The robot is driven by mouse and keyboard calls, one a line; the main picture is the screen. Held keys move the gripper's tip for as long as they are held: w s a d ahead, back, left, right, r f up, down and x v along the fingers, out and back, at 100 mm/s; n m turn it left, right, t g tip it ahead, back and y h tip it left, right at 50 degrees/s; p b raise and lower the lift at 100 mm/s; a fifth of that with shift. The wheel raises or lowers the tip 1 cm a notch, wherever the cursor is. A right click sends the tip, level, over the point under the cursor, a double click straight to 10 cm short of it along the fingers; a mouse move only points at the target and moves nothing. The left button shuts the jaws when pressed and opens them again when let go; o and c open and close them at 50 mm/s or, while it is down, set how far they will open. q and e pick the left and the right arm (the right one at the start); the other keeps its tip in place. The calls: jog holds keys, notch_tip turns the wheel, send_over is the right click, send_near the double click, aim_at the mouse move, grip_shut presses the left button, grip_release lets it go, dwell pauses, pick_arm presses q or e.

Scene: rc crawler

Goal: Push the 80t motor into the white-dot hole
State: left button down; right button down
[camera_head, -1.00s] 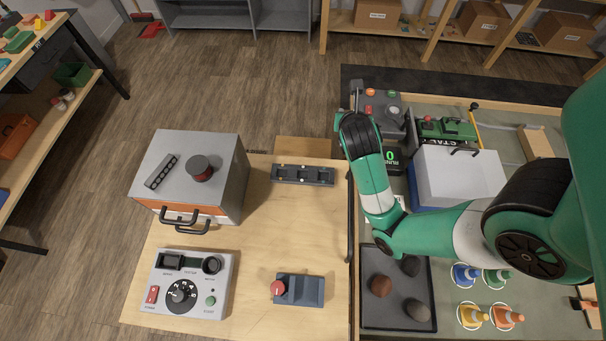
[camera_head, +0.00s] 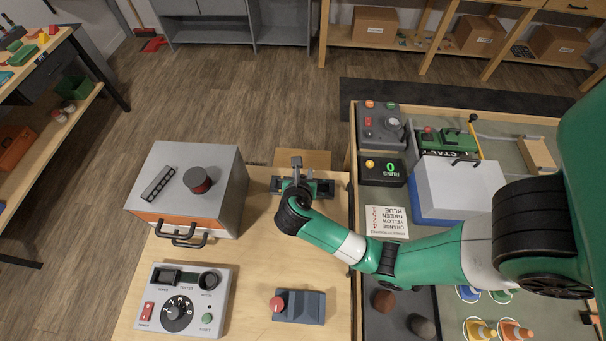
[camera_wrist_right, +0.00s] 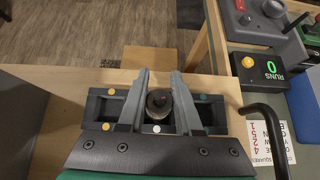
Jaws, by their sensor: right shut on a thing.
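A dark cylindrical motor (camera_wrist_right: 158,103) with a small reddish centre sits between the fingers of my right gripper (camera_wrist_right: 159,90) in the right wrist view. The gripper is shut on it. Below is a dark block with several square holes (camera_wrist_right: 95,107), also seen in the head view (camera_head: 325,187). A white dot (camera_wrist_right: 157,129) marks the front edge of its middle hole, and the motor is over or in that hole; its depth cannot be told. Orange dots mark the left hole. In the head view my right gripper (camera_head: 297,165) covers the block's middle. My left gripper is not in view.
A tester panel (camera_head: 187,300) and a red-button box (camera_head: 298,306) sit nearer on the wooden table.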

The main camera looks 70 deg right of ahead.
jog(key=shift+f, duration=0.6)
jog(key=shift+f, duration=0.2)
jog(key=c, duration=0.6)
grip_release()
jog(key=shift+r, duration=0.15)
jog(key=shift+a+r, duration=0.15)
jog(key=shift+r, duration=0.1)
jog(key=v, duration=1.1)
jog(key=shift+a+r+p, duration=0.15)
jog(key=shift+a+p, duration=0.05)
jog(key=shift+p, duration=0.1)
